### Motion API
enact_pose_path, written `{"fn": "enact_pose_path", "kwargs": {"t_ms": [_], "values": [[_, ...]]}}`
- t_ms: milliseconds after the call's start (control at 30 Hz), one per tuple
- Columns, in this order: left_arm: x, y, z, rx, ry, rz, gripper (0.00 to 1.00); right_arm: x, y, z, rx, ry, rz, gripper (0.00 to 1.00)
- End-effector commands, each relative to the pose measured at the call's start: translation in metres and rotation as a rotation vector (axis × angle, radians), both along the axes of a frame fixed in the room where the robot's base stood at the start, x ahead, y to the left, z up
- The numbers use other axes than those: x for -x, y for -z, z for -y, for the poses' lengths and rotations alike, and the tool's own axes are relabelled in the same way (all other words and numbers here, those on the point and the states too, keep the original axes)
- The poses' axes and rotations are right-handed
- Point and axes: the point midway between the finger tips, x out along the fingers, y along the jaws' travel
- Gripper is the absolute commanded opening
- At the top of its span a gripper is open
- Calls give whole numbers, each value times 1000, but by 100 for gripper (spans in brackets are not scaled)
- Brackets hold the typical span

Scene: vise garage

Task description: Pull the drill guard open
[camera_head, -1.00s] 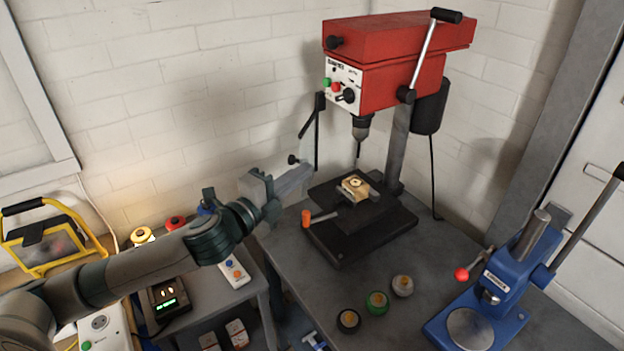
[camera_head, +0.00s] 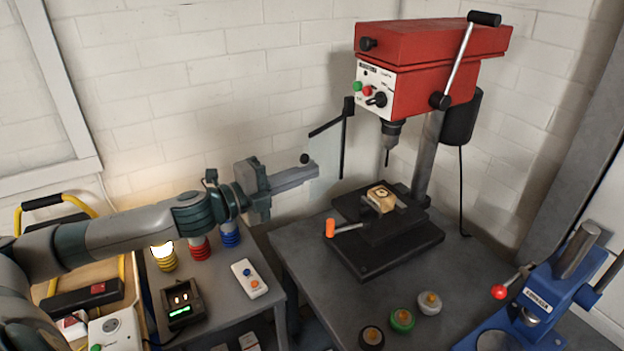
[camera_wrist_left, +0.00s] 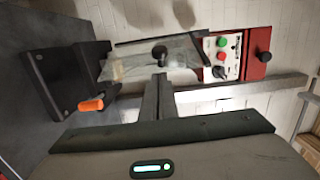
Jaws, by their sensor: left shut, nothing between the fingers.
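The drill guard (camera_head: 328,152) is a clear panel on a black bar. It stands swung out to the left of the red drill press (camera_head: 430,70), with the chuck (camera_head: 391,130) uncovered. Its round black knob (camera_head: 304,159) sits near the panel's outer edge and also shows in the wrist view (camera_wrist_left: 159,53). My left gripper (camera_head: 316,170) is shut and empty, its fingers beside the panel near the knob. In the wrist view the fingertips (camera_wrist_left: 160,78) end just below the knob, in front of the panel (camera_wrist_left: 130,68). I cannot tell whether they touch it. My right gripper is out of view.
A vise with an orange-ended handle (camera_head: 331,228) stands on the drill's black base (camera_head: 385,255). Several round knobs, including a green one (camera_head: 402,320), lie on the grey table in front. A blue press (camera_head: 550,290) stands at right. Stacked coloured rings (camera_head: 230,234) and a charger (camera_head: 180,303) are at left.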

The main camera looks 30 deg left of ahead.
Motion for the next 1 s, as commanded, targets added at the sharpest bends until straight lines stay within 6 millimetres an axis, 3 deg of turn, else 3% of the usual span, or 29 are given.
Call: {"fn": "enact_pose_path", "kwargs": {"t_ms": [300, 1000], "values": [[-1, 2, -15, -1, -6, 0, 0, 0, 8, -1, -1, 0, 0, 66], [-15, -1, -49, -2, 360, 2, 0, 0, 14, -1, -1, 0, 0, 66]]}}
